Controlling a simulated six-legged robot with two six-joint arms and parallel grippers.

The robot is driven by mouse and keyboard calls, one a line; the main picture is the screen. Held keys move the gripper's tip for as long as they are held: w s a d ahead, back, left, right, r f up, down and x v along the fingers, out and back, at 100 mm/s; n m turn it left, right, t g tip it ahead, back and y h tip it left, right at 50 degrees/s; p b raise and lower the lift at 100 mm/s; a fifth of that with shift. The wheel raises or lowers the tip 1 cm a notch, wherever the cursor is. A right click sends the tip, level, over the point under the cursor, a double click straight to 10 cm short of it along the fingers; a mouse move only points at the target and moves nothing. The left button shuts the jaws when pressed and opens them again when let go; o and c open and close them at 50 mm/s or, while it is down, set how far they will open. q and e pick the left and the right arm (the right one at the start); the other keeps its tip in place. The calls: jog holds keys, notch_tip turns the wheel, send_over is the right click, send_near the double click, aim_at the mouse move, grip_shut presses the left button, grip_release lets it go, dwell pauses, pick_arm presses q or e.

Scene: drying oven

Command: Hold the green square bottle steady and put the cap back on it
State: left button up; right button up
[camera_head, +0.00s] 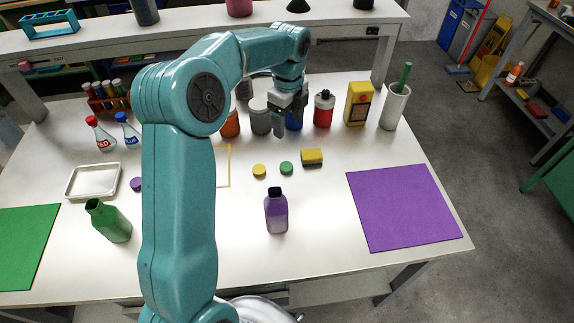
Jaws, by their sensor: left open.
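The green square bottle (110,222) stands uncapped at the left front of the white table, near the green mat. A green cap (286,168) lies on the table in the middle, between a yellow cap (259,171) and a sponge. My left gripper (286,124) is open over the back middle of the table, beyond the green cap and well away from the bottle. It partly covers the containers behind it. My right gripper is not in view.
An uncapped purple bottle (276,214) stands at the front middle. A purple cap (137,184) is partly hidden by my arm. A white tray (93,181) lies behind the green bottle. The purple mat (407,208) is bare. Containers and a yellow box (358,104) line the back.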

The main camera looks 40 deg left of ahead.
pick_arm(q)
send_over(286, 166)
jog(key=f, duration=1)
jog(key=shift+w+f, duration=0.2)
jog(key=shift+f, duration=0.1)
jog(key=shift+w+f, duration=0.15)
jog(key=shift+f, duration=0.05)
jog(key=shift+s+f, duration=0.2)
notch_tip(286, 166, down, 5)
jog(key=shift+s+r+p, duration=0.1)
jog(key=shift+r+p, duration=0.05)
jog(key=shift+p, duration=0.35)
jog(key=c, duration=1.1)
